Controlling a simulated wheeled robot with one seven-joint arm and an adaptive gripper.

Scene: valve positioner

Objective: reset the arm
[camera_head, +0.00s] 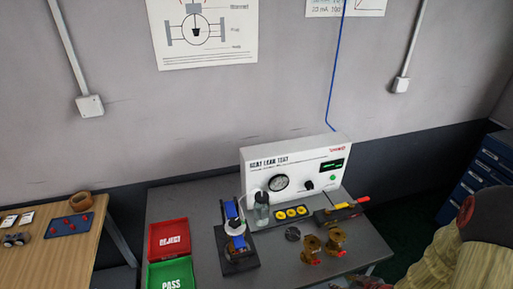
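My arm (462,255), beige with a dark joint, comes in at the lower right. A small dark part at its lower left end, at the bottom edge, looks like my gripper (368,283). It is mostly cut off, and its fingers cannot be made out. It is in front of the grey test bench (185,203), near its right front. Nothing can be seen held in it.
The bench bears a seat leak test panel (295,165), a blue-and-black fixture (235,240), two brass valves (311,250) (337,241), a red reject tray (169,238) and a green pass tray (171,273). A wooden table (75,250) is left; a blue cabinet (488,165) is right.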

